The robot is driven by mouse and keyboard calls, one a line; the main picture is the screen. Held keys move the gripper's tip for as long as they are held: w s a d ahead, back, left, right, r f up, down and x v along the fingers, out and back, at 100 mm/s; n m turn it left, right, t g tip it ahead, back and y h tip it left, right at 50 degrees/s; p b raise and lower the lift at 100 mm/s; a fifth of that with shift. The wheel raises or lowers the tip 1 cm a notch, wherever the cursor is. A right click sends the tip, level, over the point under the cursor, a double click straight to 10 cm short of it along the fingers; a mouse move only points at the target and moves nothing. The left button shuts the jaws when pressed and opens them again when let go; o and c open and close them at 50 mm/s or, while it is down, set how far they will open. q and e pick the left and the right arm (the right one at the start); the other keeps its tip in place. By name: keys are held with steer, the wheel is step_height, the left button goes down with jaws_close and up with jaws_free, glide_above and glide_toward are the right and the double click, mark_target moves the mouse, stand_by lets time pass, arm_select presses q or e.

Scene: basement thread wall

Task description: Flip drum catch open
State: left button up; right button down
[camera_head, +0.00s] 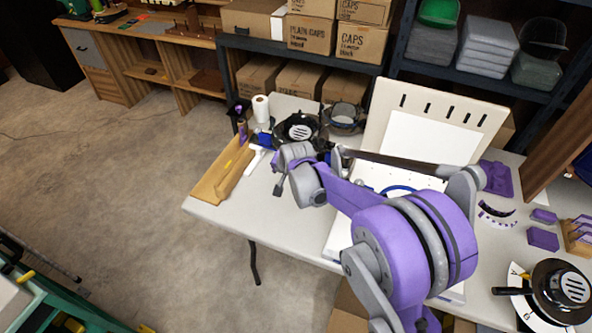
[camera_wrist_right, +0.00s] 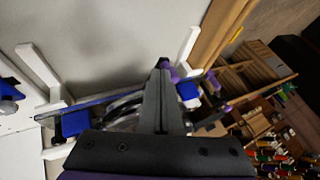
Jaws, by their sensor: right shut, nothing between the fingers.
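My right gripper (camera_wrist_right: 162,72) is shut and empty in the right wrist view. Its fingers point away from the camera over the pale tabletop. A curved shiny band (camera_wrist_right: 125,107), perhaps part of a drum, lies behind and left of the fingers, partly hidden by them. In the head view, a round black drum-like piece with a slotted white face (camera_head: 300,128) stands at the table's back left, just beyond my bent purple arm. A dark-rimmed round piece (camera_head: 344,116) is to its right. I cannot make out the catch or its state. My left gripper is not in view.
Blue blocks (camera_wrist_right: 75,123) and white posts (camera_wrist_right: 40,68) surround the fingers in the right wrist view. A paper roll (camera_head: 261,108) and a wooden tray (camera_head: 222,170) are on the table's left side. A slotted upright board (camera_head: 440,115) stands behind.

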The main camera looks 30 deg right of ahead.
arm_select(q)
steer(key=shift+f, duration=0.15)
arm_select(e)
steer(key=shift+w+a, duration=0.5)
steer(key=shift+w, duration=0.05)
steer(key=shift+d, duration=0.1)
steer(key=shift+s+d, duration=0.2)
steer(key=shift+d, duration=0.5)
steer(key=shift+s, duration=0.1)
